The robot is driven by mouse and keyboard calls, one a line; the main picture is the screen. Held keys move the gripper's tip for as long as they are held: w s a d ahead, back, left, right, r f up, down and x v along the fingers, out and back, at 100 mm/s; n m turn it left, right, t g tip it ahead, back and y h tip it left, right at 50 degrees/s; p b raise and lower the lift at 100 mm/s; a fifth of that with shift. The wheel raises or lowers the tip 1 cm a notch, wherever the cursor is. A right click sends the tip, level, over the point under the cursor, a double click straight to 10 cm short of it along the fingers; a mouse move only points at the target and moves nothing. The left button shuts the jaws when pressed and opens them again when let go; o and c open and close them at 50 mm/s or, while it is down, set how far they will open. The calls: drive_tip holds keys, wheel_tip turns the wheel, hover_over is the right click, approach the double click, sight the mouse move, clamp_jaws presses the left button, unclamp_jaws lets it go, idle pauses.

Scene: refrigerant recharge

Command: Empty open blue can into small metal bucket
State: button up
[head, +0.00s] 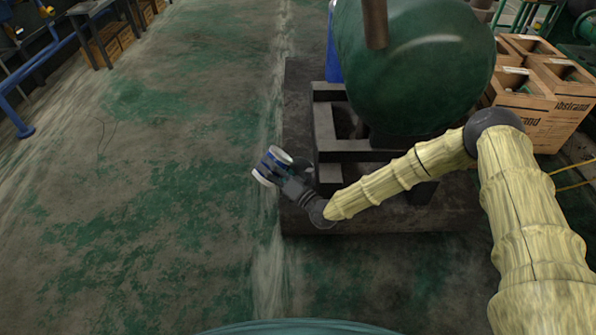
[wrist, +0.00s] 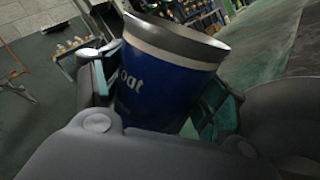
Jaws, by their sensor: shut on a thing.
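My gripper (head: 290,183) is shut on a blue can (head: 271,166) and holds it out in front of the dark platform, above the green floor. In the wrist view the blue can (wrist: 160,78) sits between the finger pads, with white lettering, a pale band and a metal rim at its upper end. The can is tilted. Its inside is hidden in the wrist view, and I cannot tell what it holds. I see no small metal bucket in either view.
A large green tank (head: 415,60) stands on a dark frame and platform (head: 300,225) at centre right. Wooden crates (head: 545,105) are stacked at the right. A blue metal leg (head: 22,128) stands at the left. The worn green floor (head: 150,230) at left and centre is clear.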

drive_tip(key=shift+f+m+b, duration=0.2)
drive_tip(key=shift+m+b, duration=0.5)
drive_tip(key=shift+b, duration=0.2)
drive_tip(key=shift+r+m+t+b, duration=0.55)
drive_tip(key=shift+m+b, duration=0.35)
drive_tip(key=shift+m, duration=0.2)
idle(0.7)
drive_tip(key=shift+w+d+f+m+t+h+b, duration=0.1)
drive_tip(key=shift+f+m+t+h+b, duration=0.1)
drive_tip(key=shift+m+b, duration=0.45)
drive_tip(key=shift+d+f+m+t+h+b, duration=0.1)
drive_tip(key=shift+f+m+t+h+b, duration=0.1)
drive_tip(key=shift+m+b, duration=0.45)
idle(0.3)
drive_tip(key=shift+w+d+r+m+t+b, duration=0.25)
drive_tip(key=shift+w+d+r+m+b, duration=0.35)
drive_tip(key=shift+b, duration=0.5)
drive_tip(key=shift+s+a+m+h, duration=0.15)
drive_tip(key=shift+s+m+h, duration=0.25)
drive_tip(key=shift+m, duration=0.1)
drive_tip(key=shift+w+r+m+t+h+p, duration=0.15)
drive_tip(key=shift+r+m+t+h+p, duration=0.2)
drive_tip(key=shift+m+p, duration=0.5)
idle(0.3)
drive_tip(key=shift+w+d+f+m, duration=0.1)
drive_tip(key=shift+d+f+m, duration=0.2)
drive_tip(key=shift+m, duration=0.65)
